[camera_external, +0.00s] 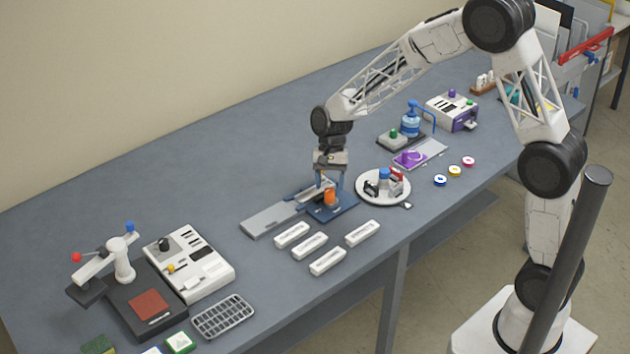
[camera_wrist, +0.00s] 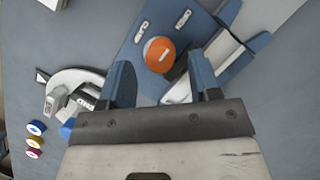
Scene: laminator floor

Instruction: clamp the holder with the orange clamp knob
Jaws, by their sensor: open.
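The orange clamp knob (camera_external: 330,197) stands on a blue holder base (camera_external: 344,209), with a long grey rail (camera_external: 262,222) to its left. In the wrist view the knob (camera_wrist: 159,54) shows a round orange top with a pale mark, on the blue plate (camera_wrist: 133,52). My gripper (camera_external: 330,181) points down over the holder. Its blue fingers (camera_wrist: 160,72) are open and apart, one to either side of the knob in the picture. I cannot tell whether either finger touches it. Part of the clamp below the knob is hidden by the knob and right finger.
Several white bars (camera_external: 309,245) lie in front. A purple-based fixture (camera_external: 412,158) and small coloured rolls (camera_external: 455,171) are farther right. Table behind the holder is clear.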

